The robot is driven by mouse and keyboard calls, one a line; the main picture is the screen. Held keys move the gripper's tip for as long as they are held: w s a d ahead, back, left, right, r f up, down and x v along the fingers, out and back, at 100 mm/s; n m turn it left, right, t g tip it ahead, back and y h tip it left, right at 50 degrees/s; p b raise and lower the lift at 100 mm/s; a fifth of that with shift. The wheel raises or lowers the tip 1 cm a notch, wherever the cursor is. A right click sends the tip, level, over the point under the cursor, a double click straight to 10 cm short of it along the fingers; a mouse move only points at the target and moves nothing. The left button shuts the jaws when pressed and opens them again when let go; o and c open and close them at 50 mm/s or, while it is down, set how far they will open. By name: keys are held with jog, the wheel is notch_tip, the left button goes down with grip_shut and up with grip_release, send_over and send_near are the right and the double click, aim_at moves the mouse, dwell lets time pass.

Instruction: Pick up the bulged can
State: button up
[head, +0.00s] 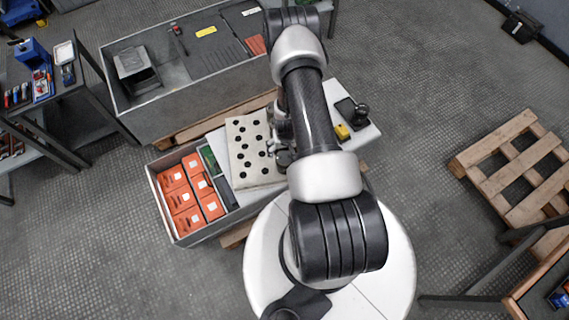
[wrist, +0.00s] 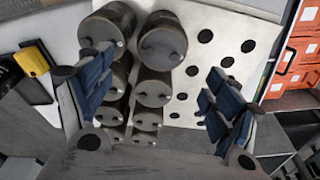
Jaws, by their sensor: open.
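In the wrist view, several dark grey cylindrical cans stand in two columns on a white board with black round spots (wrist: 205,75). The nearest-looking pair is at the top: one can (wrist: 106,30) on the left and one can (wrist: 163,42) on the right. I cannot tell which can is bulged. My gripper (wrist: 160,88) is open, with blue-padded fingers on either side of the columns and nothing held. The left finger overlaps part of the left column. In the head view my arm hides the cans and most of the gripper; the board (head: 240,165) shows beside it.
A grey bin (head: 162,205) with orange boxes (head: 188,197) stands left of the board. A yellow object (head: 342,132) and a dark tray (head: 350,108) lie right of my arm. A long grey crate (head: 150,118) is behind. A wooden pallet (head: 515,160) lies at right on open floor.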

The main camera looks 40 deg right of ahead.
aim_at(284, 157)
jog(key=f+b, duration=0.2)
jog(key=f, duration=0.3)
jog(key=shift+w+f, duration=0.15)
jog(key=shift+w, duration=0.05)
jog(key=shift+c, duration=0.6)
